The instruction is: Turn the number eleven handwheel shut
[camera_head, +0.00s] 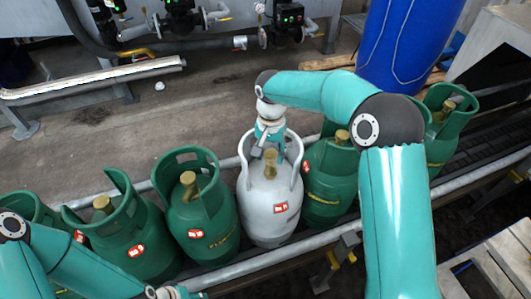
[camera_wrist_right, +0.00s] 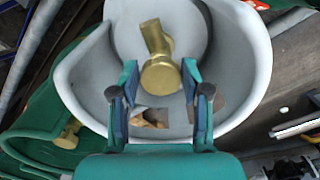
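A light grey gas cylinder (camera_head: 262,215) stands upright in the row, with a small red label whose number is too small to read surely. Its brass valve with a round handwheel (camera_wrist_right: 160,75) sits inside the collar (camera_wrist_right: 255,60); the valve also shows in the head view (camera_head: 270,163). My right gripper (camera_head: 264,142) is over the collar, pointing down. In the wrist view its two fingers (camera_wrist_right: 160,82) are apart, one on each side of the handwheel, with small gaps showing. My left gripper (camera_head: 175,292) is at the bottom edge, partly cut off, its fingers unclear.
Green cylinders with brass valves stand on both sides, the nearest being one at left (camera_head: 205,215) and one at right (camera_head: 325,180). A metal rail (camera_head: 270,262) runs along the conveyor front. A blue barrel (camera_head: 405,40) and piping (camera_head: 90,78) stand behind.

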